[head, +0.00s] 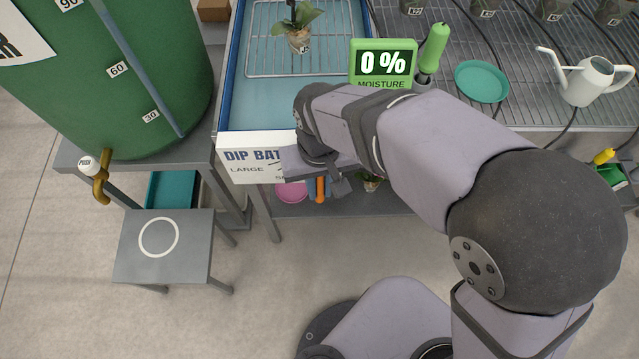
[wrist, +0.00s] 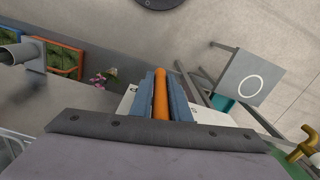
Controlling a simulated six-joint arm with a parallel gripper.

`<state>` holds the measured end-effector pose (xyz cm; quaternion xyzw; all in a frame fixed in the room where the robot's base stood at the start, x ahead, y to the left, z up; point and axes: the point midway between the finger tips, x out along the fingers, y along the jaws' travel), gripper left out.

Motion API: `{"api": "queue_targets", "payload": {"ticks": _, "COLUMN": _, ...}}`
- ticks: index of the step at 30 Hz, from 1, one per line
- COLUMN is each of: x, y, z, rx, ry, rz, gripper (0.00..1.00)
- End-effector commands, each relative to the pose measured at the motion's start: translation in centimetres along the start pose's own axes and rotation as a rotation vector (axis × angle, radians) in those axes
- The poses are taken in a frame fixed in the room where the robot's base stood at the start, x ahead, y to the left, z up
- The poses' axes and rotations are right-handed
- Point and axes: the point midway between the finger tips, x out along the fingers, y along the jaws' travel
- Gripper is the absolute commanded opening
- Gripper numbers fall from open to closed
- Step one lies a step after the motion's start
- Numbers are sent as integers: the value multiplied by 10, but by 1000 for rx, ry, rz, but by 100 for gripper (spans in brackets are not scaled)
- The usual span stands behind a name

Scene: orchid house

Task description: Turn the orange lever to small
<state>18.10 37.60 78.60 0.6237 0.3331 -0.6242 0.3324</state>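The orange lever (head: 320,190) shows below the front edge of the white dip bath panel (head: 238,160). The panel reads "DIP BAT…", with "LARGE" at left and an "S" beside it; the rest is hidden behind my arm. In the wrist view the lever (wrist: 160,97) lies between the two blue fingers of my gripper (wrist: 164,88). The fingers sit close against it on both sides, so my gripper looks shut on it. The lever's pivot and the exact mark it points at are hidden.
A blue-rimmed bath (head: 234,85) holds a rack and a potted orchid (head: 299,38). A moisture sign (head: 383,62) reads 0 %. A teal saucer (head: 481,81) and a watering can (head: 588,82) stand right. A green tank (head: 120,80) and grey stand (head: 165,262) are left.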

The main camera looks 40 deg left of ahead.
Motion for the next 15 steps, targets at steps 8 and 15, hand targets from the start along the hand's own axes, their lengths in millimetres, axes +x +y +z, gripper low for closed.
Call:
{"api": "queue_targets", "payload": {"ticks": 8, "x": 0, "y": -2, "z": -1, "rx": -2, "ry": 7, "rz": -36, "gripper": 0}}
{"api": "queue_targets", "payload": {"ticks": 15, "x": 0, "y": -10, "z": -3, "rx": 1, "ry": 34, "rz": -160, "gripper": 0}}
